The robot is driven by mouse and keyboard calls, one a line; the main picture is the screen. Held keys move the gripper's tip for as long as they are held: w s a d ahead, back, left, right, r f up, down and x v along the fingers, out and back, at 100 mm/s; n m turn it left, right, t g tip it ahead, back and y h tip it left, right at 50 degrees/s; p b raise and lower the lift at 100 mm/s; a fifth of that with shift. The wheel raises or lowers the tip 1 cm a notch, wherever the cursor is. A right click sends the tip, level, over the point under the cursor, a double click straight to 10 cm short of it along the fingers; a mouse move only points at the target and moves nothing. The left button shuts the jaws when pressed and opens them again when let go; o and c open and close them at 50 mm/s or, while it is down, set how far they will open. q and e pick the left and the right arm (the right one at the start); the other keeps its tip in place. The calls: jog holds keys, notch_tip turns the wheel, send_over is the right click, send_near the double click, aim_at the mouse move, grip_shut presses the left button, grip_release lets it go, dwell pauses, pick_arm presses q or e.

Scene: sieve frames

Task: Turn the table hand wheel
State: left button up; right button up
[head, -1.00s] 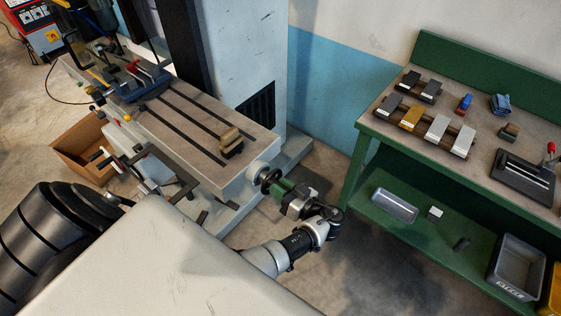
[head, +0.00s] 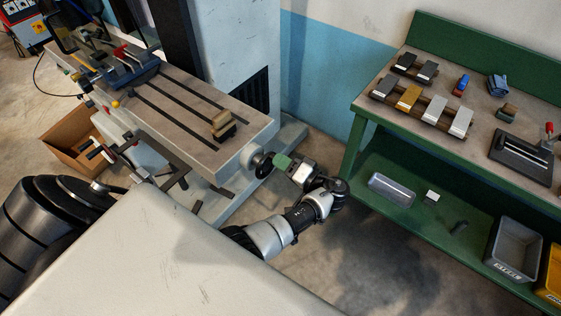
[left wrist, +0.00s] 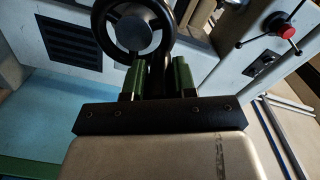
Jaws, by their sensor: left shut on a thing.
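The dark round table hand wheel (head: 262,164) sits on the end of the machine's long slotted table (head: 180,112). My left gripper (head: 281,161), with green fingers, is at the right side of the wheel. My right gripper is not in view.
A green workbench (head: 352,170) stands at the right, with blocks on top and a grey bin (head: 512,250) on its lower shelf. A small block (head: 222,125) lies on the slotted table. A cardboard box (head: 70,150) is at the left. Floor is open between machine and bench.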

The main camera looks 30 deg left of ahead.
aim_at(270, 173)
pick_arm(q)
jog(key=shift+s+f+m+g, duration=0.15)
jog(key=shift+f+m, duration=1.1)
jog(key=shift+m, duration=3.5)
jog(key=shift+s+f+m+g, duration=0.1)
jog(key=shift+f+m, duration=1.15)
jog(key=shift+m, duration=3.55)
jog(key=shift+s+f+m+g, duration=0.15)
jog(key=shift+f+m, duration=1.1)
jog(key=shift+m, duration=3.5)
jog(key=shift+d, duration=0.1)
